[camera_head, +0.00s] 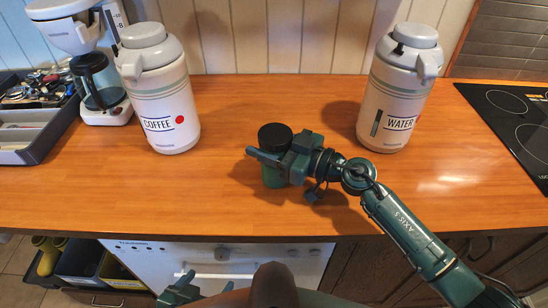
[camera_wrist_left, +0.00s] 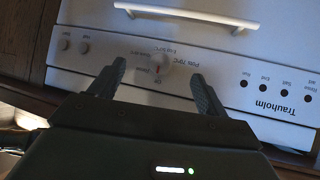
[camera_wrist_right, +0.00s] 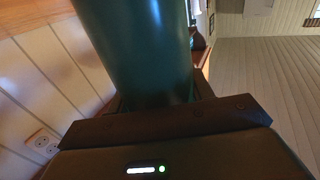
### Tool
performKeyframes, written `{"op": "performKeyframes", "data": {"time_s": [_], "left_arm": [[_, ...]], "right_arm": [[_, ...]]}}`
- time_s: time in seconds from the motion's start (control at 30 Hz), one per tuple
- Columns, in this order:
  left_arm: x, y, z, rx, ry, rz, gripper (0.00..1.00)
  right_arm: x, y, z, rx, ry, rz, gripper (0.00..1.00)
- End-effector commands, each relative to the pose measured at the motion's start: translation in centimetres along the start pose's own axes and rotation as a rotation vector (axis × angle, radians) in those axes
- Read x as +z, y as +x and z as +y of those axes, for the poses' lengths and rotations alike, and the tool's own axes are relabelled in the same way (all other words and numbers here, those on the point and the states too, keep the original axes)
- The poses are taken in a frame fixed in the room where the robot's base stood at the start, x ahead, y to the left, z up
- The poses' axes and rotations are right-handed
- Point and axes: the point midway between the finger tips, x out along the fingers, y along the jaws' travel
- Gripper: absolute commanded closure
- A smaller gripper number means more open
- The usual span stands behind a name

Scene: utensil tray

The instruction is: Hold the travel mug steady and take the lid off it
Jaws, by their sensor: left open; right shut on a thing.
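The travel mug (camera_head: 272,178) stands upright on the wooden counter, a dark green body with a black lid (camera_head: 275,135) on top. My right gripper (camera_head: 270,158) is shut around the mug's body just below the lid, coming from the right. In the right wrist view the green mug body (camera_wrist_right: 135,50) fills the space between the fingers; its lid is not clear there. My left gripper (camera_head: 185,284) is low in front of the counter, apart from the mug. In the left wrist view its fingers (camera_wrist_left: 155,92) are spread and empty, facing the dishwasher.
A coffee flask (camera_head: 160,95) stands left and a water flask (camera_head: 398,90) right behind the mug. A utensil tray (camera_head: 35,125) and coffee maker (camera_head: 95,80) are far left, a cooktop (camera_head: 515,120) far right. The white dishwasher (camera_head: 225,262) is below the counter edge. Counter left of the mug is clear.

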Motion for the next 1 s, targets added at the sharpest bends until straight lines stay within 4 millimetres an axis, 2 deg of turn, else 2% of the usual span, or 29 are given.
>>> {"op": "performKeyframes", "data": {"time_s": [0.17,0.33,0.57,0.6,0.8,1.0], "left_arm": [[-0.4,-0.2,0.0,0.0,0.0,0.001,0.24],[-1.2,-1.1,-0.2,-0.008,0.001,-0.014,0.24],[-0.9,-1.8,-0.9,-0.027,0.002,-0.062,0.24],[-0.4,-1.4,-0.9,-0.027,0.004,-0.064,0.24],[-0.5,-1.2,-0.9,-0.025,0.005,-0.062,0.24],[-0.5,-1.2,-0.8,-0.024,0.005,-0.061,0.24]], "right_arm": [[-0.8,0.0,0.0,0.0,-0.003,0.002,0.78],[-4.0,0.0,0.1,0.0,-0.007,0.002,0.78],[-8.6,0.0,0.1,0.0,-0.005,0.002,0.78],[-8.7,0.0,0.1,-0.001,-0.006,0.002,0.78],[-10.0,0.0,0.0,0.001,-0.002,0.001,0.78],[-10.1,0.0,0.0,0.001,-0.001,0.002,0.78]]}}
